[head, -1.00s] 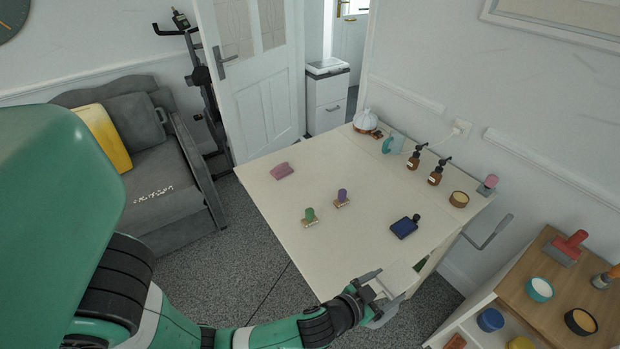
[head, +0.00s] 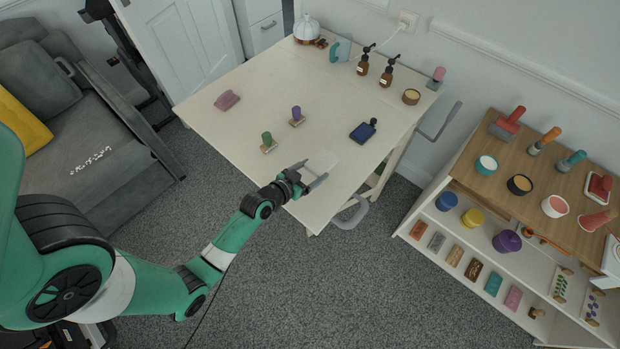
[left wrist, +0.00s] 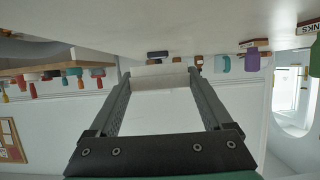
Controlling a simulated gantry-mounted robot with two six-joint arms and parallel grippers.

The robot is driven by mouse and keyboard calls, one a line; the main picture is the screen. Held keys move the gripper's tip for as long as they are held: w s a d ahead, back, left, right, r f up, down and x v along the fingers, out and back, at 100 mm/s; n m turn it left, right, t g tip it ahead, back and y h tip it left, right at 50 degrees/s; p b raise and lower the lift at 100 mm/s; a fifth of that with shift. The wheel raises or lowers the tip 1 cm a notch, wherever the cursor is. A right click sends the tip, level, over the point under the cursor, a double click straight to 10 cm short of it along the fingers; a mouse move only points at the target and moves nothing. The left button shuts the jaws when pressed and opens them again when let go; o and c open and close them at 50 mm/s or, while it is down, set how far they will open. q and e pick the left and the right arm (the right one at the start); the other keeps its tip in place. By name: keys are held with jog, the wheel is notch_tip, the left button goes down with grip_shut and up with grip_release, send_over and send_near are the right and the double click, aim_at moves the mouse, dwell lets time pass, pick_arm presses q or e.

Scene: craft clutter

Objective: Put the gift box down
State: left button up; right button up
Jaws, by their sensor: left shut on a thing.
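A pale, cream-white box (head: 324,160), which I take for the gift box, is between the fingers of my left gripper (head: 315,171). It also shows in the left wrist view (left wrist: 160,76), a pale block spanning both fingertips (left wrist: 161,84). The gripper is shut on it at the near right part of the cream table (head: 235,125). The box is close to the tabletop; I cannot tell whether it touches. Its pale colour blends with the table. My right gripper is not in view.
A green-handled stamp (head: 268,143), a purple-handled stamp (head: 296,117) and a dark blue pad (head: 363,131) stand nearby. Brown pump bottles (head: 388,72) are at the back. A cluttered wooden shelf (head: 470,165) is at right.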

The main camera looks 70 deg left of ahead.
aim_at(310, 180)
pick_arm(q)
jog(key=shift+a+f, duration=0.25)
jog(key=shift+s+a+f+b, duration=0.15)
jog(key=shift+f+b, duration=0.8)
jog(key=shift+f, duration=0.75)
jog(key=shift+f, duration=0.15)
jog(key=o, duration=1.1)
jog(key=shift+r, duration=0.3)
jog(key=p+v, duration=0.1)
jog(key=v, duration=1.1)
jog(key=shift+f, duration=0.2)
